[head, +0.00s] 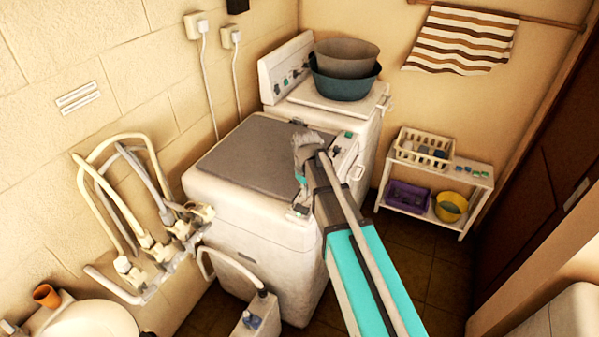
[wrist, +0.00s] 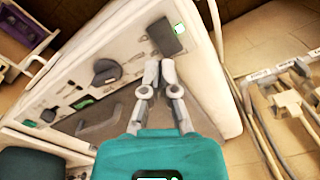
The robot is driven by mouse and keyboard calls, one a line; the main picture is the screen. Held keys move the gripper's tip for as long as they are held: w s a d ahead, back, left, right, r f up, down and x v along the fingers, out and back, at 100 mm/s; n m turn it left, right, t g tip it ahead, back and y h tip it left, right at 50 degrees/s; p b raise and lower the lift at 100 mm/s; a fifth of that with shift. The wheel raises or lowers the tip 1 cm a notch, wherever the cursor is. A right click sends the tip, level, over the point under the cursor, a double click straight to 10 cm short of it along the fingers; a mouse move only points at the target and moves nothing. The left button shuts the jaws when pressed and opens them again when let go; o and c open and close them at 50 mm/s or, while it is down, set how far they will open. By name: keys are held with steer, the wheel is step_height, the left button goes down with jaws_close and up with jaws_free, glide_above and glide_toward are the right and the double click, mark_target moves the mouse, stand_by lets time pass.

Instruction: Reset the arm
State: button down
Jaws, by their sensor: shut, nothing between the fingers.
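My gripper (wrist: 163,68) is shut and empty in the wrist view, its two grey fingertips close together. I cannot tell how far above the panel the fingertips are. In the head view my arm reaches up from the lower right to the front of the same washing machine (head: 262,229). The forearm and wrist hide part of the panel, and the fingertips cannot be made out there.
A second machine with stacked basins (head: 345,82) stands behind. Pipes and taps (head: 150,240) line the left wall. A low white shelf (head: 435,172) holds a basket, a purple crate and a yellow bucket (head: 450,207). Tiled floor (head: 400,255) is open between the machine and shelf.

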steer(key=s+d+f+m+b, duration=0.3)
steer(key=s+d, duration=0.3)
steer(key=s, duration=0.2)
steer(key=s+d+f+m+b, duration=0.3)
steer(key=s+d+f+b, duration=0.2)
steer(key=s+d, duration=0.2)
steer(key=shift+s+f+m, duration=0.2)
steer(key=shift+s+m, duration=0.1)
steer(key=shift+s, duration=0.05)
